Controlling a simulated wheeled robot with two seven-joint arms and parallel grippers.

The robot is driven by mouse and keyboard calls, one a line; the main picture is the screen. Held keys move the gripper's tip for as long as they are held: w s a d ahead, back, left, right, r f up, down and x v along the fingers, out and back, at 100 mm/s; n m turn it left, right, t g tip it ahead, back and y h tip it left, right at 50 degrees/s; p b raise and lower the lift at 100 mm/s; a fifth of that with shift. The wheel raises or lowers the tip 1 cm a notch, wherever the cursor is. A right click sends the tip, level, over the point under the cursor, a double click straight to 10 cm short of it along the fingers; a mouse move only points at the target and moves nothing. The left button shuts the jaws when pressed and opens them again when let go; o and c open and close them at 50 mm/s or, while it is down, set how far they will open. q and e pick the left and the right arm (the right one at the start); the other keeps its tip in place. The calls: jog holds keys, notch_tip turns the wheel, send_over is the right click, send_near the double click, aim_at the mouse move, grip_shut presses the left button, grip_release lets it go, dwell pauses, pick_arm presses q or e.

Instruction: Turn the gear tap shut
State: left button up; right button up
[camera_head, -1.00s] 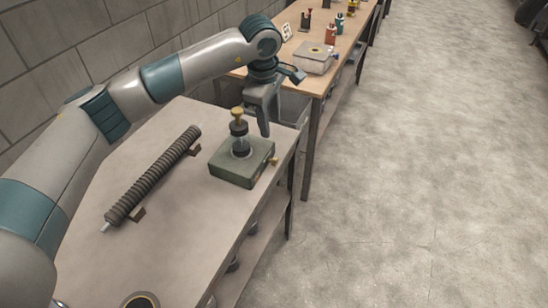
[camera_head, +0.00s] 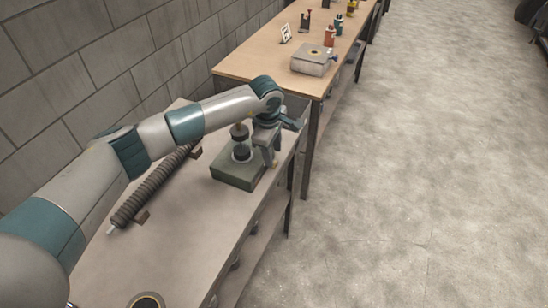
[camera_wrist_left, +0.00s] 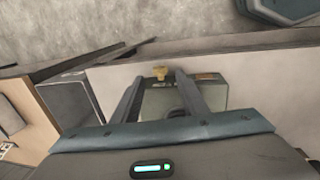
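The gear tap is a dark green box (camera_head: 238,174) on the near bench, with an upright fitting (camera_head: 240,143) on top. My left gripper (camera_head: 271,160) points down at the box's right side in the head view and covers part of it. In the left wrist view, the brass tap knob (camera_wrist_left: 160,73) sticks out from the box (camera_wrist_left: 160,101). My left gripper (camera_wrist_left: 160,78) is open there, its two fingers apart on either side of the knob. I cannot tell whether either finger touches it. My right gripper is not in view.
A ribbed dark tube (camera_head: 150,186) lies on brackets on the near bench (camera_head: 190,235), left of the box and partly behind my arm. A wooden table (camera_head: 255,62) beyond holds a grey box (camera_head: 313,60) and several small items. Open floor lies to the right.

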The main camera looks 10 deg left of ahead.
pick_arm(q)
jog(key=shift+w+d+f+p, duration=0.1)
jog(key=shift+w+f+p, duration=0.15)
jog(key=shift+f, duration=1.1)
jog(key=shift+w+d+f+p, duration=0.15)
jog(key=shift+f+p, duration=0.1)
jog(key=shift+f, duration=1.05)
jog(key=shift+a, duration=0.1)
